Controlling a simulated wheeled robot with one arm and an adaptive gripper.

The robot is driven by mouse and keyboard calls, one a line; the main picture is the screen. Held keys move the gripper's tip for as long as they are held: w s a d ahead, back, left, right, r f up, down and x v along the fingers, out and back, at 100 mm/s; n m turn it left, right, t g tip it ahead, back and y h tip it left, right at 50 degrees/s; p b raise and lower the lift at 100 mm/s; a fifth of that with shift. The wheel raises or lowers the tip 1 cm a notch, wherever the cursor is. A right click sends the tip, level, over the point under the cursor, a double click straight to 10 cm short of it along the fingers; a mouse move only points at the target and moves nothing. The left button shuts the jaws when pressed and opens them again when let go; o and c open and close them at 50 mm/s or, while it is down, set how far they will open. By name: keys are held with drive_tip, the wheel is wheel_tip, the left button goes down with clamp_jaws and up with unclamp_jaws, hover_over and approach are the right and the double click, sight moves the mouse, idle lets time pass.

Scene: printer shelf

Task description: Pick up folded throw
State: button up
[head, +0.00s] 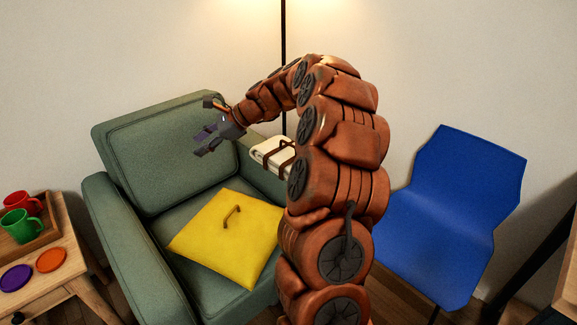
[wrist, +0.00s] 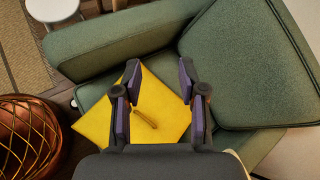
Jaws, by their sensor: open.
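A cream folded throw (head: 270,152) with brown straps lies on the right arm of the green armchair (head: 170,130) in the head view. My arm hides its right part. My gripper (head: 200,143) is open and empty, in front of the chair's backrest, up and left of the throw in the picture. In the wrist view the two fingers (wrist: 160,85) are spread, with the yellow cushion (wrist: 95,125) showing below and between them. The cushion lies on the chair seat (head: 170,220) and has a brown handle (head: 232,215).
A small wooden table (head: 65,285) at the left holds a tray with red (head: 17,200) and green (head: 20,225) mugs, plus purple and orange discs. A blue chair (head: 440,220) stands at the right. A copper-coloured round object (wrist: 30,135) shows in the wrist view.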

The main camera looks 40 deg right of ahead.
drive_tip(key=w+d+f+m+t+h+b, duration=0.1)
drive_tip(key=w+d+f+m+t+b, duration=0.25)
drive_tip(key=d, duration=0.65)
drive_tip(key=m+t+h+b, duration=0.3)
drive_tip(key=m+h, duration=0.3)
drive_tip(key=m, duration=0.5)
approach(289, 144)
drive_tip(key=w, duration=0.2)
drive_tip(key=w+f, duration=0.1)
drive_tip(key=shift+d+g, duration=0.25)
drive_tip(key=shift+d, duration=0.15)
drive_tip(key=shift+d+f+m, duration=0.15)
drive_tip(key=shift+d+m, duration=0.05)
drive_tip(key=shift+m, duration=0.05)
drive_tip(key=shift+b+x, duration=0.3)
drive_tip(key=shift+x, duration=0.9)
drive_tip(key=shift+a+b+x, duration=0.25)
drive_tip(key=shift+x, duration=1.05)
drive_tip(key=shift+a+b+x, duration=0.25)
drive_tip(key=shift+x, duration=1.05)
clamp_jaws()
